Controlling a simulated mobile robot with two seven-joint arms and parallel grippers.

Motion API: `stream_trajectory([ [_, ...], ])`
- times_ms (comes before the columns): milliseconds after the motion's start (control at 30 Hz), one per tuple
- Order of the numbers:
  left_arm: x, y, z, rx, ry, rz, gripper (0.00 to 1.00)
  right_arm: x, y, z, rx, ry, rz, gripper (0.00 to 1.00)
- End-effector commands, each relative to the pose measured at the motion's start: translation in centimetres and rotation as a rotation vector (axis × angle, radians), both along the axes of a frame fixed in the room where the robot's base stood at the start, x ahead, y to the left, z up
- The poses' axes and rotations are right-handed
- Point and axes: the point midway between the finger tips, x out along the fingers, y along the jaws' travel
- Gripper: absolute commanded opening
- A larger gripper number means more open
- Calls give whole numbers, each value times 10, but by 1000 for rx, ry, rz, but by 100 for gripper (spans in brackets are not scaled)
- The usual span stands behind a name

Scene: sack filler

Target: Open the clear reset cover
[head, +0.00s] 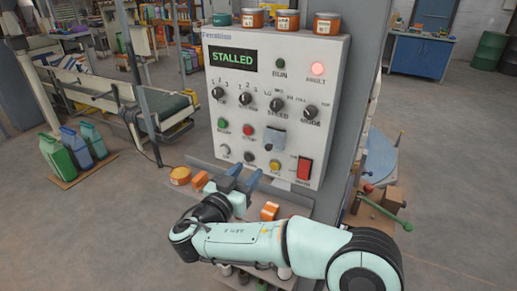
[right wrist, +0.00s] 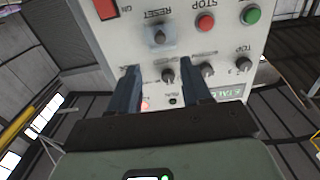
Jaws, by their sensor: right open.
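The clear reset cover (head: 275,139) is a small grey-blue, see-through box on the white control panel (head: 335,80), right of the red stop button (head: 248,130). In the right wrist view, where the panel appears upside down, the cover (right wrist: 160,37) sits by the RESET label with a dark round part showing in it. It appears closed. My right gripper (head: 246,174) is open and empty, below and left of the cover in the head view. In the right wrist view its fingers (right wrist: 160,72) are apart, with the cover beyond them and nothing between. My left gripper is not in view.
The panel display (head: 233,60) reads STALLED and a red fault lamp (head: 318,69) glows. A red rocker switch (head: 304,168) and a yellow button (head: 275,166) are near the cover. Several jars stand on top of the panel. Orange blocks lie on the ledge below.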

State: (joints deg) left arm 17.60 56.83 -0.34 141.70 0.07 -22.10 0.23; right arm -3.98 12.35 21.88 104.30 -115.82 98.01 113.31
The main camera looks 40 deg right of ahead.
Motion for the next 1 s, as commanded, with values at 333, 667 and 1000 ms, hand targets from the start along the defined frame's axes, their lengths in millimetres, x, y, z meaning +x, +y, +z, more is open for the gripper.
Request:
stream_trajectory([
  [333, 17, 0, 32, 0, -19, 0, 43, 34, -66, 4, 0, 1, -4, 48],
  [667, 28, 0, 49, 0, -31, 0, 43, 52, -100, 2, 1, 3, 0, 48],
  [1000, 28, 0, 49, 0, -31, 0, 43, 54, -102, 0, 1, 3, 1, 45],
])
